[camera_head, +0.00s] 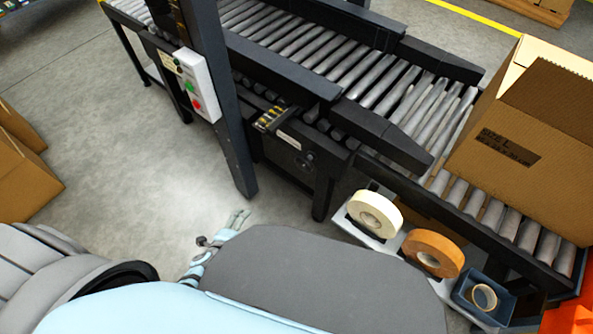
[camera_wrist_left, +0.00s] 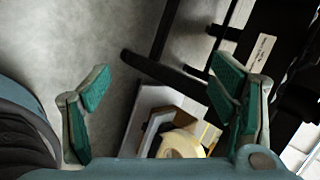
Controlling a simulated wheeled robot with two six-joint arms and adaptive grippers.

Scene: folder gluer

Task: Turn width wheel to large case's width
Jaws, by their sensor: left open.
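The large cardboard case (camera_head: 530,150), with a dark printed label and raised flap, stands on the rollers at the right. What looks like the width wheel (camera_head: 305,159) is a small dark round knob on the machine's dark side, below a white label strip (camera_head: 289,140). My left gripper (camera_head: 238,217) is low over the floor, left of and nearer than the knob, apart from it. In the left wrist view its teal-padded fingers (camera_wrist_left: 163,76) are spread and empty. I cannot make out the wheel clearly there. My right gripper is not in view.
A dark post (camera_head: 222,100) with a button box (camera_head: 197,87) stands left of the knob. A yellow-marked strip (camera_head: 269,119) sits above it. Tape rolls (camera_head: 433,253) on a holder stick out at the lower right. Grey floor (camera_head: 110,150) is clear at the left.

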